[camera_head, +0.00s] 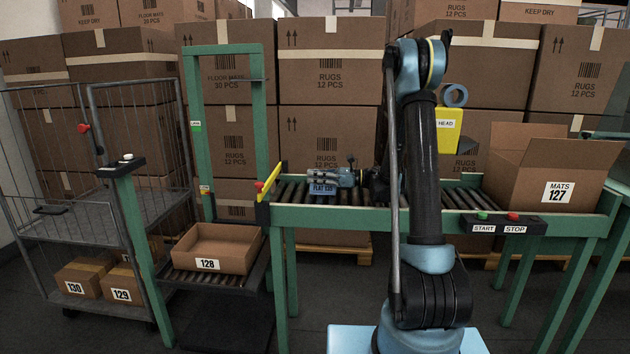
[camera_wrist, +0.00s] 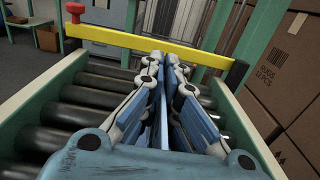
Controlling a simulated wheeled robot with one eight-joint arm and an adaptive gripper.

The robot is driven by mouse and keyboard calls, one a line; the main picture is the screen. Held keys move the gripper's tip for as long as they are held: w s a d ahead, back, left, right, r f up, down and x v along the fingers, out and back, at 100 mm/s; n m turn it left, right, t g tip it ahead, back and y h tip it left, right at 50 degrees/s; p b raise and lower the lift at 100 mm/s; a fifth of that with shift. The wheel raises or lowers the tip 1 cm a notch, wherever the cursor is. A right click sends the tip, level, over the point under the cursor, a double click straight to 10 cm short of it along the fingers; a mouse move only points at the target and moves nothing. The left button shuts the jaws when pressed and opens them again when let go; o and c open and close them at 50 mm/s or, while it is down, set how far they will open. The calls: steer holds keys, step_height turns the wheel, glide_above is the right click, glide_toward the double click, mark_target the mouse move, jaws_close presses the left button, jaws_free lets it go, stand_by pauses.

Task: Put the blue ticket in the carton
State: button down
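The blue ticket (camera_head: 323,189), lettered on its face, is upright just above the conveyor rollers in the head view. My gripper (camera_head: 340,178) points left over the conveyor and is shut on the ticket. In the wrist view, the ticket (camera_wrist: 163,100) shows edge-on as a thin blue plate between the fingers of my gripper (camera_wrist: 165,75). An open carton marked MATS 127 (camera_head: 520,184) stands at the conveyor's right end, behind my gripper. A shallower open carton marked 128 (camera_head: 208,264) sits on a lower roller platform at the left.
A yellow bar (camera_head: 268,188) crosses the conveyor's left end; it also shows ahead in the wrist view (camera_wrist: 145,46). A green frame (camera_head: 196,130) stands beyond it. A wire cart (camera_head: 90,200) holds closed cartons 130 and 129. START and STOP buttons (camera_head: 497,222) sit on the front rail.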

steer(key=shift+f, duration=0.25)
steer(key=c, duration=2.2)
jaws_free()
steer(key=shift+c, duration=0.2)
steer(key=o, duration=0.4)
steer(key=shift+o, duration=0.2)
